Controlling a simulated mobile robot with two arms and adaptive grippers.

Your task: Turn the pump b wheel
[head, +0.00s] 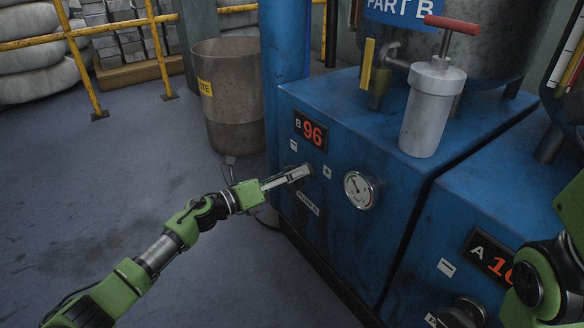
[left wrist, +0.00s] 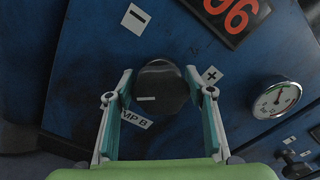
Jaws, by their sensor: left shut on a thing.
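The pump B wheel (left wrist: 160,90) is a dark round knob on the blue cabinet front, with a pale mark on its face. In the left wrist view it sits between the two fingers of my left gripper (left wrist: 158,76), which is shut on it. In the head view my left gripper (head: 300,174) reaches the cabinet front below the B display and mostly hides the wheel. The red B display (head: 312,132) reads 96. Minus (left wrist: 137,18) and plus (left wrist: 211,76) labels flank the wheel. The "PUMP B" label (left wrist: 134,119) is partly covered. My right gripper is out of view.
A round gauge (head: 360,189) is right of the wheel. The pump A display (head: 489,258) and its dark knob (head: 463,312) are at lower right. A rusty waste drum (head: 228,100) stands left of the blue cabinet (head: 345,110). The floor at left is clear.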

